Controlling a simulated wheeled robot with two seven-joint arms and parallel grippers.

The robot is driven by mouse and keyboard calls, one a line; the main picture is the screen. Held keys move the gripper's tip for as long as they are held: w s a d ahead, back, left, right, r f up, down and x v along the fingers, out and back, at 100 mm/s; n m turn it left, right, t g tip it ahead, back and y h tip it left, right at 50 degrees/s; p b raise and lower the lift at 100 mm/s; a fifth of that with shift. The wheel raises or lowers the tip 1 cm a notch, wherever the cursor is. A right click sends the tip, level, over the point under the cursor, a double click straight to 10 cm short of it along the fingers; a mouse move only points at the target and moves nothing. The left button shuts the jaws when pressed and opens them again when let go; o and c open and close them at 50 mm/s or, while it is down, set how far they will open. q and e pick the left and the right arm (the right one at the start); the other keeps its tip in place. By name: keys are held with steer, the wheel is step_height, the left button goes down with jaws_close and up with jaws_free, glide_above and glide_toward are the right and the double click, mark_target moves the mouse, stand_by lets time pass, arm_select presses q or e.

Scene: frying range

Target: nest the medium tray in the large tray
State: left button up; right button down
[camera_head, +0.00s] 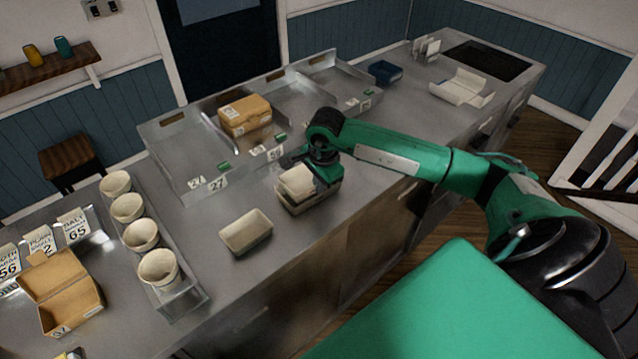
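A cream tray (297,180) is at my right gripper (312,168), over or inside a larger, darker-sided tray (306,205). I cannot tell whether it rests in that tray or hangs just above it. The gripper comes down from behind and to the right and covers part of both trays. Its fingertips are too small and hidden to show whether they grip the cream tray. Another cream tray (246,232) stands alone and empty on the steel counter, to the front left. Which cream tray is the medium one is not clear. My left gripper is out of view.
A metal rack holds several cups (142,235) at the left. An open cardboard box (62,292) stands front left. A steel bin (190,160) with a brown carton (245,114) lies behind the trays. Farther back right are a blue tray (385,72) and an open white box (463,88).

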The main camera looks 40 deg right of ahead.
steer(key=shift+f, duration=0.1)
steer(key=c, duration=1.6)
jaws_free()
steer(key=shift+r, duration=0.4)
step_height(320, 180, up, 13)
steer(key=s+b, duration=0.1)
steer(key=b, duration=0.3)
steer(key=shift+s, duration=0.4)
